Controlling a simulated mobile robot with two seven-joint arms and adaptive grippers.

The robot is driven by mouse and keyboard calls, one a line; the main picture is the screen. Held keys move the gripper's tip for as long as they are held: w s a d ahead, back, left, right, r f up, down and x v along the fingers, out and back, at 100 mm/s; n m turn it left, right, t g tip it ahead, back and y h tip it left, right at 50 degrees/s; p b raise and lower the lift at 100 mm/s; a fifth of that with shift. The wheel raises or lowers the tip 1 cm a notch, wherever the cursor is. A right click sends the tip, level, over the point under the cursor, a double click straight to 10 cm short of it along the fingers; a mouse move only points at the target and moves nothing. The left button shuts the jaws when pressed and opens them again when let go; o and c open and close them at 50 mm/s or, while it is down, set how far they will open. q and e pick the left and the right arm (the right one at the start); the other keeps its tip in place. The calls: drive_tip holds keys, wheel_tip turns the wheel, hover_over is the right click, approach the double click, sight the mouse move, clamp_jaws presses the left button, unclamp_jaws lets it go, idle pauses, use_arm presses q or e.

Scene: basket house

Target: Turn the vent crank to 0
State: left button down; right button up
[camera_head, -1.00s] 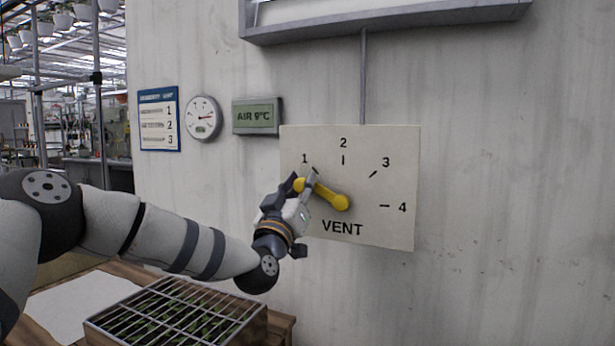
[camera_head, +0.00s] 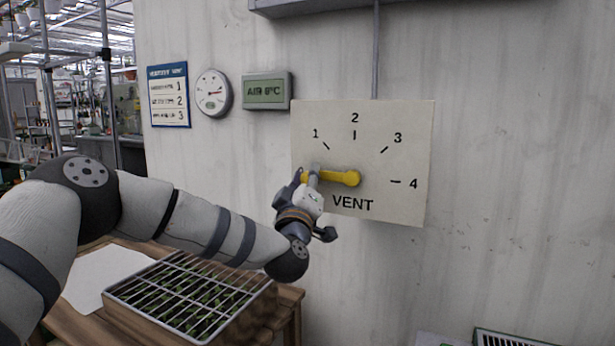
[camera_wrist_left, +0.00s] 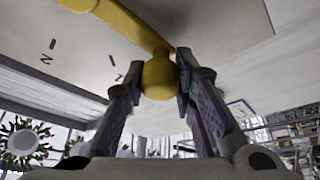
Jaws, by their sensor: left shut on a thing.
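The yellow vent crank (camera_head: 340,177) is on a pale square panel (camera_head: 392,150) marked VENT on the wall. The marks 1, 2, 3 and 4 show around it; any 0 mark is hidden or out of sight behind my gripper. The crank arm points left, almost level, below the 1 mark. My left gripper (camera_head: 308,176) is shut on the knob at the crank's outer end. In the left wrist view the round yellow knob (camera_wrist_left: 159,78) sits between the two fingers. My right gripper is not in view.
A wooden table (camera_head: 285,305) with a metal-grilled tray (camera_head: 262,294) of green plants stands below my left arm. A white sheet (camera_head: 95,280) lies beside the tray. An AIR display (camera_head: 266,91), a round gauge (camera_head: 213,92) and a blue-edged notice (camera_head: 168,95) hang left of the panel.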

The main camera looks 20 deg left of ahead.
use_arm(q)
drive_tip(key=shift+f, duration=0.2)
drive_tip(key=c, duration=1.3)
unclamp_jaws()
drive_tip(key=shift+r, duration=0.1)
drive_tip(key=shift+s, duration=0.1)
drive_tip(key=v, duration=1.2)
